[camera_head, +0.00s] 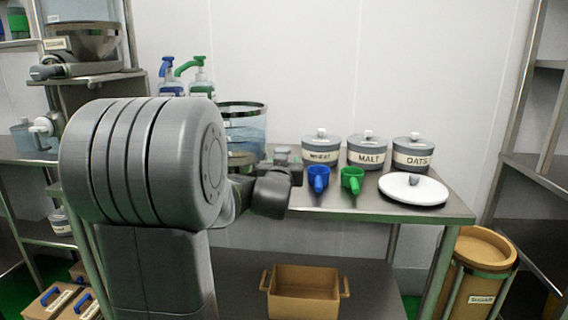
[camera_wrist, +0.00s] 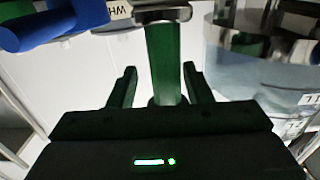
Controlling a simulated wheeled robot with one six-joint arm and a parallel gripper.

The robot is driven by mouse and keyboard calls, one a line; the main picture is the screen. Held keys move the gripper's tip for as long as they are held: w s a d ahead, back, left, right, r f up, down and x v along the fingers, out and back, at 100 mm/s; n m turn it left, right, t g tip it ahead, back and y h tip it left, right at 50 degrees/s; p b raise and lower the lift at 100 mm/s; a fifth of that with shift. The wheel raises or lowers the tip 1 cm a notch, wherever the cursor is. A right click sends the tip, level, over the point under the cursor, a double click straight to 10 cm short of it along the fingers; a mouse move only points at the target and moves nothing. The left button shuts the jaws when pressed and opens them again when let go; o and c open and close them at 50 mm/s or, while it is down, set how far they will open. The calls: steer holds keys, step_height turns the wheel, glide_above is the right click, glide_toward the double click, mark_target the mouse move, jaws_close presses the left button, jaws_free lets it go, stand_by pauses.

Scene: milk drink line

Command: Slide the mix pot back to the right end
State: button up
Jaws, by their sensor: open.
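The mix pot looks to be the large clear vessel with a dark metal rim and bluish contents (camera_head: 246,132), on the steel counter behind my arm. My arm hides its left and lower parts. A big clear vessel with a metal band, likely the same pot, fills the right of the wrist view (camera_wrist: 262,75). My gripper (camera_head: 284,170) is over the counter, just right of the pot. In the wrist view its two fingers (camera_wrist: 158,85) are apart. A green upright post with a metal cap (camera_wrist: 164,55) shows between them, with gaps on both sides; I cannot tell what it belongs to.
Wheat (camera_head: 321,149), malt (camera_head: 367,152) and oats (camera_head: 412,153) jars stand along the back. A blue scoop (camera_head: 318,178), a green scoop (camera_head: 352,180) and a white lid (camera_head: 413,190) lie right of my gripper. Pump bottles (camera_head: 200,80) stand behind my arm.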

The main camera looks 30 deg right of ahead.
steer(key=shift+a, duration=0.1)
steer(key=p+v, duration=0.1)
steer(key=v, duration=1.2)
steer(key=shift+s+a, duration=0.2)
steer(key=shift+s, duration=0.1)
steer(key=b+x, duration=0.1)
steer(key=x, duration=1.3)
steer(key=shift+a, duration=0.1)
steer(key=shift+a, duration=0.15)
